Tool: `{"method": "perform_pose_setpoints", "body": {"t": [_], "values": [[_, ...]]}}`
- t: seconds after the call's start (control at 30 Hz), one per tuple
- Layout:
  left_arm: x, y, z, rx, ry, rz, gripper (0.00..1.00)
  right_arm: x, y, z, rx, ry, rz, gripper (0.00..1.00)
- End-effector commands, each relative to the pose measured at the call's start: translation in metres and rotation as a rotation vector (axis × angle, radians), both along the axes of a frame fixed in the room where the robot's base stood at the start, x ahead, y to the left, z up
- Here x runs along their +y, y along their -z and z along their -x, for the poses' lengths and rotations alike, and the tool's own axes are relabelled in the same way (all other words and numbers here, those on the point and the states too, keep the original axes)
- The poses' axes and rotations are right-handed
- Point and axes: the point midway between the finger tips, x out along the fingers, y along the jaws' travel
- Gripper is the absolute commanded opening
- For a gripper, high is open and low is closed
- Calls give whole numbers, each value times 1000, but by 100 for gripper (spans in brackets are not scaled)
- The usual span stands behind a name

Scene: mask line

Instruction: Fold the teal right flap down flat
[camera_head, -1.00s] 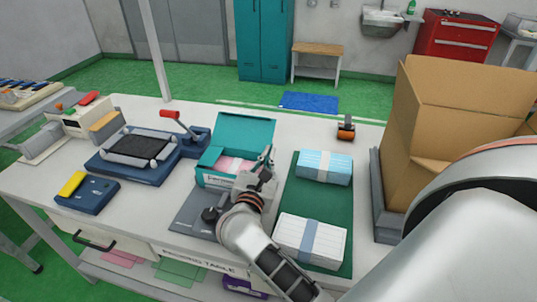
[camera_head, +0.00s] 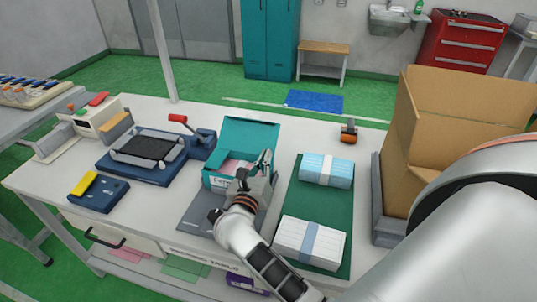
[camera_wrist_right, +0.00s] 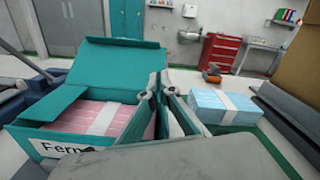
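The teal mask box (camera_head: 213,180) stands on the packing table with its lid (camera_head: 250,138) raised at the back. Pink masks (camera_wrist_right: 90,120) with a pale band lie inside, partly covered at the left by the sloping left flap (camera_wrist_right: 50,102). My right gripper (camera_head: 266,158) is at the box's right side, fingers close together; they show upright in the wrist view (camera_wrist_right: 159,80). Teal shows between and beside the fingers, probably the right flap, mostly hidden by them. I cannot tell whether it is pinched. My left gripper is out of view.
Two banded mask stacks, blue (camera_head: 326,170) and white (camera_head: 310,242), lie on the green mat (camera_head: 280,205) right of the box. A large cardboard carton (camera_head: 435,150) stands farther right. A blue machine (camera_head: 150,150) with a red-knobbed lever is at the left.

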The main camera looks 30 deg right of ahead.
Motion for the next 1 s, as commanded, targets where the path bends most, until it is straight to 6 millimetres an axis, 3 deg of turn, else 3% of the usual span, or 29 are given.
{"method": "perform_pose_setpoints", "body": {"t": [0.2,0.77,0.87,1.0], "values": [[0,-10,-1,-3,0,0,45,2,1,-3,71,0,59,0],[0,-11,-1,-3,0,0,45,3,3,-4,100,0,84,0],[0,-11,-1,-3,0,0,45,3,3,-4,100,0,84,19],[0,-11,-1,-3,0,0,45,3,2,-4,100,0,84,19]]}}
